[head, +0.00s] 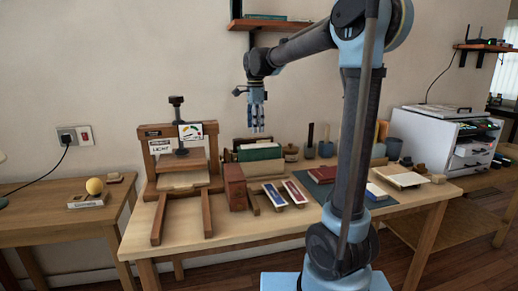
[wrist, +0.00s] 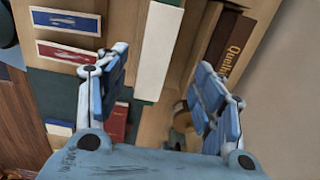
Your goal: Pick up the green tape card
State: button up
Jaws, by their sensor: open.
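I cannot clearly pick out a green tape card in either view. In the head view, green flat pieces (head: 258,153) stand in a wooden holder on the workbench, but I cannot tell whether one is the card. A blue-fronted card (head: 273,196) and a red-fronted card (head: 295,192) lie on slanted supports in front of it; the blue card (wrist: 66,20) and red card (wrist: 66,53) also show at upper left in the wrist view. My gripper (head: 258,127) is open and empty, pointing down above the holder. It also shows in the wrist view (wrist: 162,72).
A wooden press (head: 180,160) stands left of the holder, and a brown block (head: 235,187) stands beside the cards. A red book (head: 322,173) lies on a dark mat at right. A pale upright block (wrist: 158,50) shows between my fingers in the wrist view.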

aim_at(256, 146)
jog(key=shift+s+d+f, duration=0.1)
jog(key=shift+s+f, duration=0.05)
jog(key=shift+f, duration=3.25)
jog(key=c, duration=0.8)
